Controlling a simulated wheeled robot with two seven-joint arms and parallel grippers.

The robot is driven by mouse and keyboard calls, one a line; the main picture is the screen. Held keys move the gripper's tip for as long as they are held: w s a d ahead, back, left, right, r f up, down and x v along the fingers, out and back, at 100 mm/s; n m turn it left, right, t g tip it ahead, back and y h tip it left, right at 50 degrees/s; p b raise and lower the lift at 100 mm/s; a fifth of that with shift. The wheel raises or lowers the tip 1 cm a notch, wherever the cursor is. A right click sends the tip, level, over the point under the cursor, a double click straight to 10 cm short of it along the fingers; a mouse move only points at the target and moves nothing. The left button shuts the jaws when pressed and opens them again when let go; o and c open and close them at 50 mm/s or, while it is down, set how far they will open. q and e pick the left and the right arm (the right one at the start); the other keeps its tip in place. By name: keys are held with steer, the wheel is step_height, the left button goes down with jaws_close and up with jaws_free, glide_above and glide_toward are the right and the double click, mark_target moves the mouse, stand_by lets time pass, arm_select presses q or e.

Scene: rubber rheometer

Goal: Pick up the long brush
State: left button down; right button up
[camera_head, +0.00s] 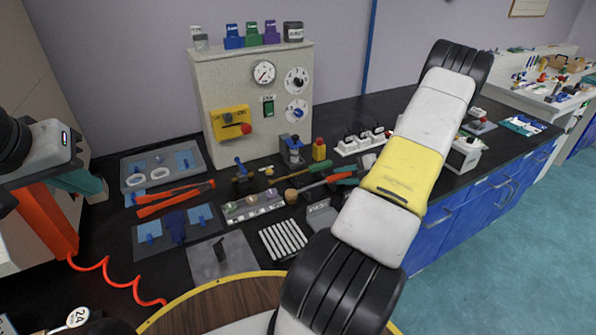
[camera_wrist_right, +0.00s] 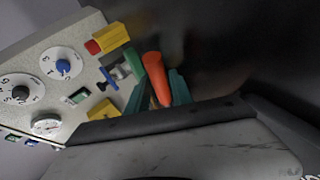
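A long brush with a red-orange handle (camera_head: 338,179) lies on the black bench in the head view. Its pale brown head (camera_head: 290,196) is at the left end. In the right wrist view the orange handle (camera_wrist_right: 155,76) shows between the teal fingers of my right gripper (camera_wrist_right: 160,88); whether they touch it I cannot tell. In the head view my right arm hides most of that gripper. My left gripper (camera_head: 82,183) is at the far left, away from the brush, with its finger gap unclear.
A green-handled tool (camera_head: 305,169) lies just behind the brush. A grey rheometer panel (camera_head: 250,95) with dials stands behind. Red-orange tongs (camera_head: 175,198), a grey tray (camera_head: 163,168) and a ribbed white block (camera_head: 283,240) are nearby.

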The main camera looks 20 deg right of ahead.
jaws_close()
steer(key=shift+r, duration=0.1)
